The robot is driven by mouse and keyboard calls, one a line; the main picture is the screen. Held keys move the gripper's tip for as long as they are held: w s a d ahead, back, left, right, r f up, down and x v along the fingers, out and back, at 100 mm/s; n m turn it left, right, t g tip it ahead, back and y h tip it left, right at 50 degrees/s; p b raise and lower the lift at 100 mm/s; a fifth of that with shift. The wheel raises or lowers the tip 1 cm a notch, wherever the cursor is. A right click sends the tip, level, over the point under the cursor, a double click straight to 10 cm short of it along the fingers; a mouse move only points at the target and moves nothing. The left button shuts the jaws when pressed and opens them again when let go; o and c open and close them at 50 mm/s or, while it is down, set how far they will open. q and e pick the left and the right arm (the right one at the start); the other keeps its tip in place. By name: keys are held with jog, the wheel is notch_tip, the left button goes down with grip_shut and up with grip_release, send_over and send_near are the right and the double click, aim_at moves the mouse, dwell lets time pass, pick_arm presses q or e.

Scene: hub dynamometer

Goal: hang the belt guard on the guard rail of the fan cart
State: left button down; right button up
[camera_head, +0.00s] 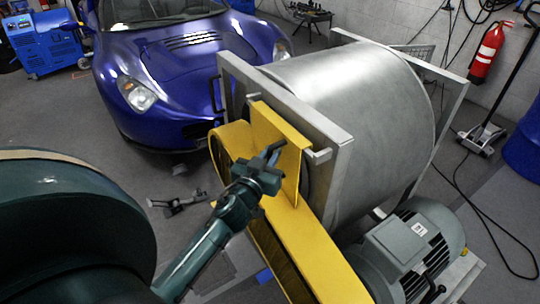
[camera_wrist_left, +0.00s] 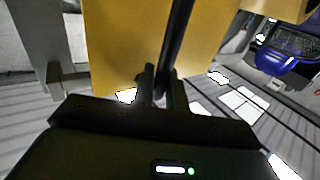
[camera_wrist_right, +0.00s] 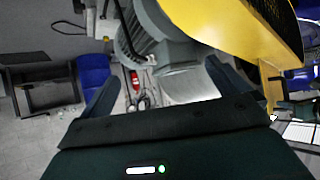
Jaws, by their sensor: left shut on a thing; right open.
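The belt guard (camera_head: 268,128) is a yellow bent panel with a black bar handle (camera_wrist_left: 180,45). My left gripper (camera_head: 272,160) is shut on this handle, and the fingers close around it in the left wrist view (camera_wrist_left: 162,85). The panel stands steep against the near face of the fan cart's grey frame (camera_head: 230,84). The guard rail (camera_head: 320,156) shows only as a short grey end right of the panel; the panel hides its middle. I cannot tell whether the panel's top rests on the rail. My right gripper (camera_wrist_right: 163,92) is open and empty.
A long yellow belt housing (camera_head: 318,258) runs below the panel toward the grey motor (camera_head: 412,250), which also shows in the right wrist view (camera_wrist_right: 165,45). The big metal fan drum (camera_head: 345,105) fills the frame. A blue car (camera_head: 180,60) stands behind, left.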

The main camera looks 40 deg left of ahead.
pick_arm(q)
jog(key=shift+r, duration=0.3)
jog(key=c, duration=1.3)
grip_release()
jog(key=shift+c, duration=0.2)
jog(key=shift+f, duration=0.25)
jog(key=s+d+b, duration=0.2)
jog(key=s, duration=1.1)
jog(key=shift+d+b, duration=0.25)
jog(key=shift+b, duration=0.05)
jog(key=shift+f, duration=0.1)
jog(key=s+d+f+m+g+h, duration=0.2)
jog(key=s+d+f+g+h, duration=0.1)
jog(key=d+f, duration=0.5)
jog(key=s+d+f+m+g+h+p, duration=0.1)
jog(key=s+d+f+m+g+h, duration=0.2)
jog(key=d+f, duration=0.4)
jog(key=shift+s+d+f+g+h+p, duration=0.35)
jog(key=shift+s+f+g, duration=0.2)
jog(key=shift+f, duration=0.4)
